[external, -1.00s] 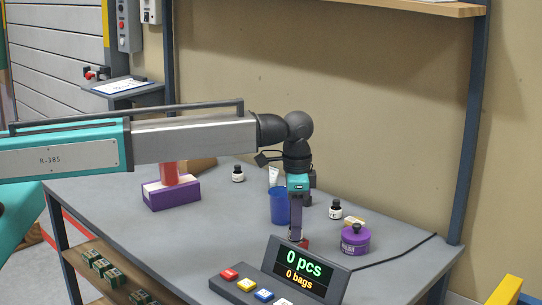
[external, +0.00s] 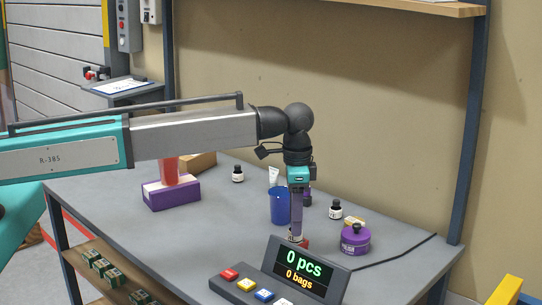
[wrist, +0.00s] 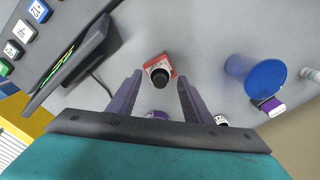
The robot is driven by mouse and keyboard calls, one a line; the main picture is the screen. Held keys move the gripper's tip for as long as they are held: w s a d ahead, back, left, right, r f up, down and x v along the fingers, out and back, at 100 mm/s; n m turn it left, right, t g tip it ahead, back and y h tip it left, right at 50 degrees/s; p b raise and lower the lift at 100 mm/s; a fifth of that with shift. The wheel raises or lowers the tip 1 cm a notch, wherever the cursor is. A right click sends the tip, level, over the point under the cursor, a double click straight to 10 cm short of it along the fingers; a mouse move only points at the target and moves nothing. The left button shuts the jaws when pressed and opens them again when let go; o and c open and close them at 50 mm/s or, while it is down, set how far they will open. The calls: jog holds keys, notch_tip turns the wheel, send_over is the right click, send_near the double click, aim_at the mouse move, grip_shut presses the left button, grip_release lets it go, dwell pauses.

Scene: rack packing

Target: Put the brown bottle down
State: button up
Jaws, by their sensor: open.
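My gripper (external: 296,222) points down behind the counter display. In the wrist view its two purple fingers (wrist: 160,84) are spread apart with nothing gripped. A small black-capped bottle (wrist: 160,76) shows between and beyond the fingertips, seen from above, at a red-and-white square patch (wrist: 154,63) on the table. It appears to be the brown bottle, but its body colour is hard to tell. In the external view it is mostly hidden by the fingers and display; a bit of red (external: 306,243) shows there.
A blue cup (external: 280,206) stands close beside my gripper. The counter display (external: 302,268) is in front. A purple box (external: 171,193) is at the left. The table's middle left is clear.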

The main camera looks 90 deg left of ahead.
notch_tip(320, 180, up, 10)
jog(key=b, duration=0.2)
jog(key=shift+b, duration=0.35)
dwell(0.7)
